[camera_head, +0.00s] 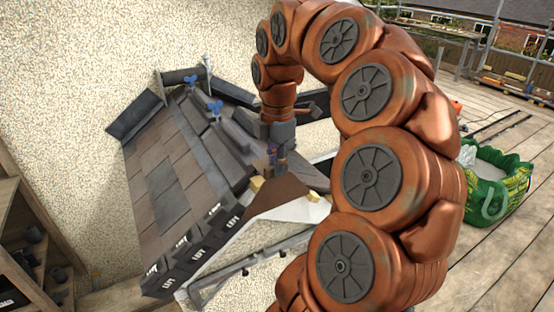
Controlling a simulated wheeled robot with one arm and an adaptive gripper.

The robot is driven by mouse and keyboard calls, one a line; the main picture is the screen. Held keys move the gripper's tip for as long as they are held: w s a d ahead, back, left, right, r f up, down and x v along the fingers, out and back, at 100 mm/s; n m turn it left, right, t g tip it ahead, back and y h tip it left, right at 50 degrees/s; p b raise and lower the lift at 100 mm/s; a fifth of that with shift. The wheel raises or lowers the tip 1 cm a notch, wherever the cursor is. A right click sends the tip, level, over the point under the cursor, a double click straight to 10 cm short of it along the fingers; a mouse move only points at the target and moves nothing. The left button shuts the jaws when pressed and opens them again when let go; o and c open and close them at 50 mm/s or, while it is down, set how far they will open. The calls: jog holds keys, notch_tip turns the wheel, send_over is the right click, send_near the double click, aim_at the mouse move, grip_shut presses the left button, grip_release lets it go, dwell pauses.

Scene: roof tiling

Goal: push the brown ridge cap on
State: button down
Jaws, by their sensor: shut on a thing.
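The brown ridge cap (279,194) is at the near end of the small roof's ridge, by the gable. My gripper (277,163) points down from my copper-coloured arm and is shut on the cap's upper part. The fingertips are small and partly dark against the tiles, so the exact grip is hard to see. I cannot tell whether the cap is fully seated on the ridge. Dark ridge tiles (233,134) run up the roof behind it.
Brown and grey tiles (165,187) cover the left slope. Blue wing-shaped fixings (215,108) stand along the ridge. Yellow blocks (256,184) sit by the cap. A wooden shelf (30,240) is at left, a green bag (497,185) on the decking at right.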

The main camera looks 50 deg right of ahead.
aim_at(264, 158)
jog(key=shift+f+b, duration=0.95)
jog(key=shift+f, duration=1.05)
jog(key=shift+w+d+r+p, duration=0.15)
jog(key=shift+w+r+p, duration=0.05)
jog(key=shift+w+p, duration=0.1)
jog(key=shift+w+d+f+p, duration=0.1)
jog(key=shift+w+d+p, duration=0.1)
jog(key=shift+w, duration=0.3)
jog(key=shift+w+d+p, duration=0.15)
jog(key=shift+w, duration=0.35)
jog(key=shift+w+d, duration=0.25)
jog(key=shift+w, duration=0.05)
jog(key=shift+w+d+p, duration=0.3)
jog(key=shift+w+p, duration=0.15)
jog(key=shift+w, duration=0.45)
jog(key=shift+w+d+p, duration=0.3)
jog(key=shift+w+p, duration=0.15)
jog(key=shift+w, duration=0.45)
dwell(0.8)
jog(key=c, duration=1.1)
grip_release()
jog(key=shift+r+p, duration=1.65)
jog(key=shift+r, duration=1.4)
